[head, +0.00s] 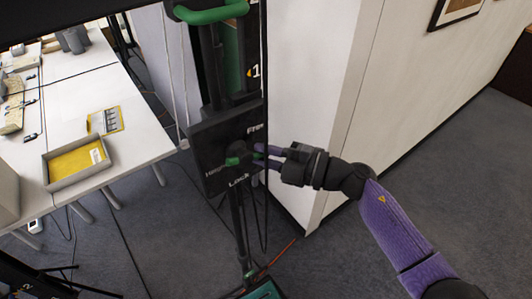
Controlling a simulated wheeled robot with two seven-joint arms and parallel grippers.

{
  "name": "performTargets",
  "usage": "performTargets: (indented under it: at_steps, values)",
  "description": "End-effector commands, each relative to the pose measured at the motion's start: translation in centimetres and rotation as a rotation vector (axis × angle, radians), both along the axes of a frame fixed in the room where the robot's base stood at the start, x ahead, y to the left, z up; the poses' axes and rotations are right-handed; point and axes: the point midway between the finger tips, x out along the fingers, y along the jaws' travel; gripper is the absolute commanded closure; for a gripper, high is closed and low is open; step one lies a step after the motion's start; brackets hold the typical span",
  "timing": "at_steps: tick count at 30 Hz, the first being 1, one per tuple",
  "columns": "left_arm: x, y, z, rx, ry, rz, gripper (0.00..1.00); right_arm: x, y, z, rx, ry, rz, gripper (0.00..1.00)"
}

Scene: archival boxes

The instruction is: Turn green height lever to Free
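The dark height panel (215,170) is fixed on an upright stand, with "Free" printed near its top, "Lock" near its bottom and a partly readable "Height" at its left. The green height lever (233,161) lies roughly level across the panel's middle, between the two words. My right gripper (262,156) reaches in from the right, its purple fingers at the lever's right end with a bit of green showing there. I cannot tell whether the fingers are closed on it. My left gripper is not in view.
A green handle (212,12) tops the stand, and a cable hangs beside it. A white wall (312,90) stands close behind on the right. A white table (135,125) at left holds a yellow-lined tray (52,182). The grey floor at right is clear.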

Motion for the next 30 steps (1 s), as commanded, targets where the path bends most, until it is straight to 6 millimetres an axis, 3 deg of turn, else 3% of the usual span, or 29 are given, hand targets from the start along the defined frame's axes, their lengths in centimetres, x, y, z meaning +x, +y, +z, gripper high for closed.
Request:
performTargets:
  at_steps: [8,12,16,26,27,30]
  values:
    - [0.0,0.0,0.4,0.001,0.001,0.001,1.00,0.0,0.0,0.3,-0.014,-0.009,0.000,1.00]
    - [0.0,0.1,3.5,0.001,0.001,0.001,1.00,0.1,-0.2,1.6,-0.139,-0.096,-0.001,1.00]
    - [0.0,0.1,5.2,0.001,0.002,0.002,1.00,0.1,-0.2,1.9,-0.237,-0.167,0.000,1.00]
    - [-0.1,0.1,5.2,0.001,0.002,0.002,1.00,0.1,-0.2,1.4,-0.270,-0.196,-0.001,1.00]
    - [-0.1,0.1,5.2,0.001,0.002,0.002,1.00,0.1,-0.2,1.4,-0.270,-0.196,-0.001,0.76]
    - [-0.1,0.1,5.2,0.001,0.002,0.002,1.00,0.1,-0.2,1.4,-0.269,-0.195,-0.001,0.55]
